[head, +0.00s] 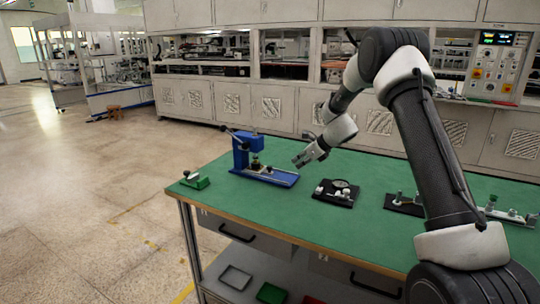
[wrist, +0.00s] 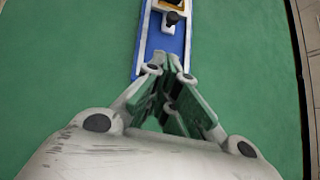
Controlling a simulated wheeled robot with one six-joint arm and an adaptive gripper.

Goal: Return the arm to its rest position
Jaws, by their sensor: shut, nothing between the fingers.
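My arm reaches out over the green-topped table (head: 330,228) in the head view. My gripper (head: 301,160) hangs above the table, just right of the blue press-like fixture (head: 241,160) and a little above the end of its base. In the wrist view my gripper (wrist: 168,78) has its fingers meeting at the tips, with nothing between them. The blue base (wrist: 178,48) lies just beyond the fingertips there.
A small green block (head: 196,181) sits at the table's left corner. Black fixture plates (head: 336,193) and (head: 405,204) stand to the right, with another fixture (head: 508,214) near the right edge. Grey cabinets (head: 285,110) line the back. Open floor lies left.

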